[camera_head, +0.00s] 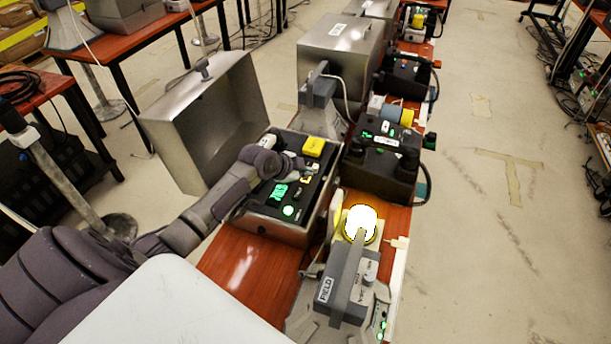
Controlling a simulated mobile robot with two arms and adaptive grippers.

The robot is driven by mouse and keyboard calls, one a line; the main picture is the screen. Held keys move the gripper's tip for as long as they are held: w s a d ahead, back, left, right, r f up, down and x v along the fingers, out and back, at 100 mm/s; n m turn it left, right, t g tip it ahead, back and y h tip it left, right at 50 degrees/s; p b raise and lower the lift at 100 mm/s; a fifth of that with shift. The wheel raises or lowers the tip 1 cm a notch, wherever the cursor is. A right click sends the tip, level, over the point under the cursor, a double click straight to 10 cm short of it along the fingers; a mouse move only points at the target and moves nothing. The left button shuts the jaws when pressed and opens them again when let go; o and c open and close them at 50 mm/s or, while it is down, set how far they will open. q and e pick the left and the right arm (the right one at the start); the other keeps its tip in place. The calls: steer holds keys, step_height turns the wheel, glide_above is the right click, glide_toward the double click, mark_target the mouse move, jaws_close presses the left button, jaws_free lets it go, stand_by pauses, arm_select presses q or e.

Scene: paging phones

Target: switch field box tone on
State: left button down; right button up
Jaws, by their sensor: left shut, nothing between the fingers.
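The field box (265,226) is an open metal case on the red-brown table. Its dark panel carries a lit green display (279,193), a round green light (288,211), small switches and a yellow block (313,146). Its metal lid (203,120) stands open on the far left side. My left gripper (305,171) is over the right part of the panel, shut and empty, close to the small controls. Which control is the tone switch, and whether the fingertips touch it, I cannot tell. My left arm hides part of the panel's left side. My right gripper is not in view.
A bright round lamp (360,223) and a grey handled unit (345,290) stand to the right and front of the box. A black case (380,172) and a closed metal box (338,62) stand behind. Bare tabletop (245,270) shows in front. The floor at right is open.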

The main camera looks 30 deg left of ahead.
mark_target(305, 179)
arm_select(q)
steer(key=shift+r, duration=0.15)
steer(key=shift+r, duration=0.25)
step_height(305, 179, up, 6)
steer(key=p, duration=0.5)
steer(key=shift+f+p, duration=0.2)
steer(key=shift+p, duration=0.1)
steer(key=shift+f, duration=0.1)
